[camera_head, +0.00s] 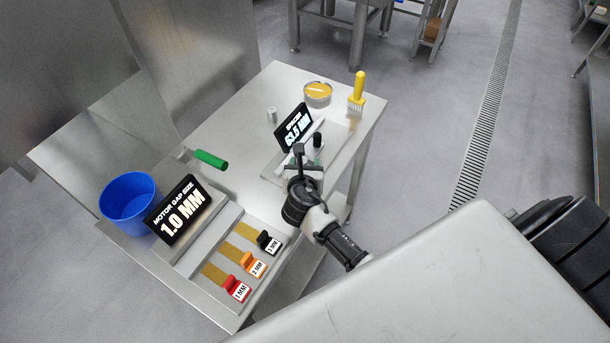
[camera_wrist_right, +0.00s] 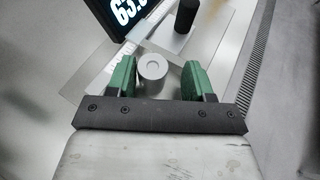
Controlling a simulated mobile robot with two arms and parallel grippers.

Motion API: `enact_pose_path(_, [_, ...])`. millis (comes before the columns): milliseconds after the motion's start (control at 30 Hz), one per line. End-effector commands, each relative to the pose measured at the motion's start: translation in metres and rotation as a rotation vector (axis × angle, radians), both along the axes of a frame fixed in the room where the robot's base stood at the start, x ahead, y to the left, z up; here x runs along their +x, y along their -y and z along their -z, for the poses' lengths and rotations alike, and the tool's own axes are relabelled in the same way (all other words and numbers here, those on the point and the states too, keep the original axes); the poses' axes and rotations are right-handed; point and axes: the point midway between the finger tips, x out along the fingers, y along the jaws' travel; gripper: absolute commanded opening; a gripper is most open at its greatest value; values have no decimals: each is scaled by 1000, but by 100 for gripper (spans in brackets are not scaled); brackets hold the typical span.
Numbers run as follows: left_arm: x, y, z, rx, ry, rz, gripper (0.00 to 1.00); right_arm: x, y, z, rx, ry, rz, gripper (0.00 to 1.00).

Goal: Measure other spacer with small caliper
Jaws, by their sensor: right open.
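The small caliper is a metal plate device (camera_head: 327,133) with a black display (camera_head: 290,127) headed SPACER and reading about 63.5 MM; its black knob (camera_head: 318,140) stands upright. A grey round spacer (camera_wrist_right: 152,68) with a hole in its top is upright between the green finger pads in the right wrist view, closer to the left pad. My right gripper (camera_head: 302,164) is open, low at the caliper's near side, and hides that spacer in the head view. Another small light-grey cylinder (camera_head: 271,114) stands on the table behind the display. My left gripper is out of view.
The table's middle back is clear.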

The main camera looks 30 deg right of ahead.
Motion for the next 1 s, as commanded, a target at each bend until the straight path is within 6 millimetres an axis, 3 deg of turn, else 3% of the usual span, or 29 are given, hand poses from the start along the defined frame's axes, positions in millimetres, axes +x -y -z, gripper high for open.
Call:
enact_pose_path(33, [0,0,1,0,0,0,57,-14,-15,11,14,-27,-19,61])
enact_pose_path(400, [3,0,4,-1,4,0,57,-71,-42,-24,13,-10,-9,61])
enact_pose_path(600, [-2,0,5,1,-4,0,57,-84,-47,-34,7,-2,-5,61])
enact_pose_path(833, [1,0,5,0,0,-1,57,-86,-47,-36,21,3,4,61])
enact_pose_path(1000, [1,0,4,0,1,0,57,-105,-37,-31,272,51,142,61])
